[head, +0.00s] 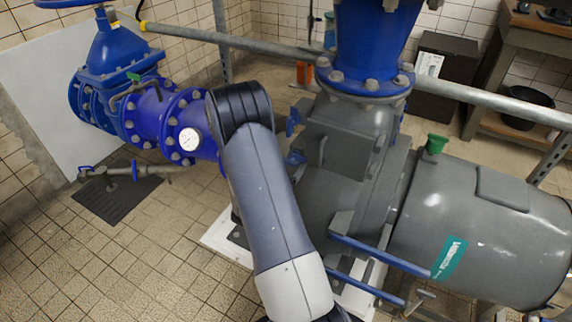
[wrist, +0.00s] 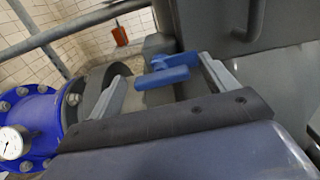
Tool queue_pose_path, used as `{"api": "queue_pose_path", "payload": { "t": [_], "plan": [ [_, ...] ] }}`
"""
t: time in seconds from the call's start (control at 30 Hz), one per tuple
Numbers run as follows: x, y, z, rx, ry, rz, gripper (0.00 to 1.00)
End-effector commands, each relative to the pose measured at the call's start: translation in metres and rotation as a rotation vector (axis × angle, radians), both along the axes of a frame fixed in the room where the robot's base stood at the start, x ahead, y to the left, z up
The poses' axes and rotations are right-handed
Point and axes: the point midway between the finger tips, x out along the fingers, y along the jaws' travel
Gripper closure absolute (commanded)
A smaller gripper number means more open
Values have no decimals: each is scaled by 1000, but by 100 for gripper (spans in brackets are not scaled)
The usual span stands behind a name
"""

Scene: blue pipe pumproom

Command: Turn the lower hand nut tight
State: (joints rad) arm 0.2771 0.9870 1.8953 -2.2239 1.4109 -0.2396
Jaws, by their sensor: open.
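In the wrist view one blue winged hand nut (wrist: 172,76) shows ahead, between the finger lines of my gripper (wrist: 162,80). I take it for the lower one, but cannot be certain. My gripper is open, one finger to each side of the nut, with no clear contact.
The grey pump casing (head: 335,165) and motor (head: 490,225) fill the right. A blue pipe with a dial gauge (head: 189,139) is at the left. A grey rail (head: 250,45) crosses behind. Tiled floor (head: 150,250) is clear at the lower left.

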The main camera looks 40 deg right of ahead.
Motion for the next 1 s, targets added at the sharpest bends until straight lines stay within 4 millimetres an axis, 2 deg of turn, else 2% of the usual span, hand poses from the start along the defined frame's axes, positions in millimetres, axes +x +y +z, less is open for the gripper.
{"api": "queue_pose_path", "payload": {
  "t": [0.27, 0.7, 1.0],
  "plan": [
    [-2, 6, 0, 1, 1, 1, 20],
    [-30, 76, 0, -1, 2, 5, 20],
    [-40, 99, 0, 0, 0, 2, 20]
  ]
}}
